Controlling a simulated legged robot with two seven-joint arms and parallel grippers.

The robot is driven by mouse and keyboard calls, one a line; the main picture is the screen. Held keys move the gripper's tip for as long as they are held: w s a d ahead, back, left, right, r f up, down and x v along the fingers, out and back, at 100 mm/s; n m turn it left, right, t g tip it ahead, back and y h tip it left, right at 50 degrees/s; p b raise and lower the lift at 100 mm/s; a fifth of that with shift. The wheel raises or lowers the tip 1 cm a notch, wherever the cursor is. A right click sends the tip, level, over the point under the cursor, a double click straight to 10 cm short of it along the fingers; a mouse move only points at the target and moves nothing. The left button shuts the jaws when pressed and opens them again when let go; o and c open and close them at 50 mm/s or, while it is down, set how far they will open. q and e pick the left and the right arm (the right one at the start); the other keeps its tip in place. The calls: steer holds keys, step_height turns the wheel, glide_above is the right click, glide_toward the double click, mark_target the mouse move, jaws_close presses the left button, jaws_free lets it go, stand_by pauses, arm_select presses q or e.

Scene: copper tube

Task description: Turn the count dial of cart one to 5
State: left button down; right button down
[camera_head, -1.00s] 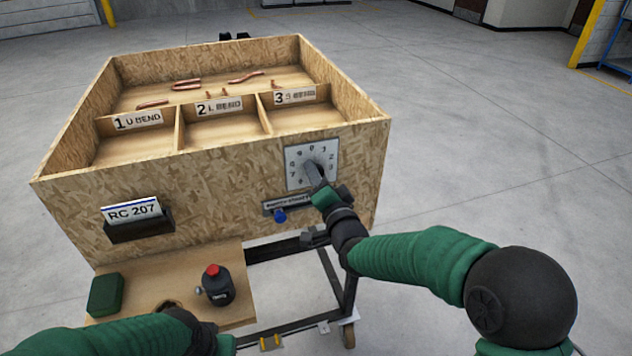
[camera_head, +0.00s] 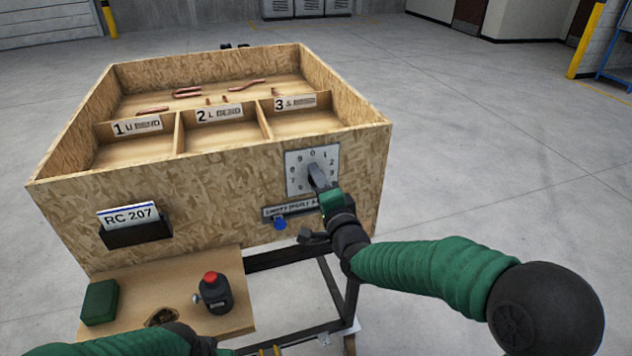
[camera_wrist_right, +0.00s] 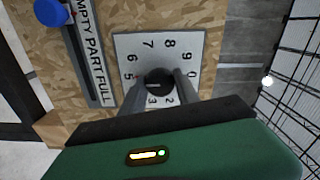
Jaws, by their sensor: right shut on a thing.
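The count dial (camera_head: 299,161) is a pale square plate with black digits on the right of the cart's front panel. In the right wrist view the dial plate (camera_wrist_right: 128,46) shows digits around a dark round knob (camera_wrist_right: 160,82). My right gripper (camera_head: 318,180) is shut on the knob, one finger on each side. The fingers and the gripper body hide part of the digit ring, and I cannot read the knob's setting surely. My left arm enters at the bottom left; its gripper (camera_head: 225,351) is mostly cut off by the lower edge.
The wooden cart (camera_head: 215,205) holds copper tubes behind three labelled bins. Below the dial is a slider strip with a blue knob (camera_head: 280,224). An RC 207 card (camera_head: 130,217) sits in a holder.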

steer(key=shift+d+f, duration=0.15)
steer(key=shift+f, duration=0.15)
steer(key=c, duration=1.1)
jaws_free()
steer(key=shift+o, duration=1)
steer(key=shift+d+r, duration=0.1)
steer(key=shift+d, duration=0.1)
steer(key=shift+s+r, duration=0.1)
steer(key=shift+s, duration=0.05)
steer(key=v, duration=1.6)
steer(key=shift+s+b, duration=0.3)
steer(key=shift+d, duration=0.15)
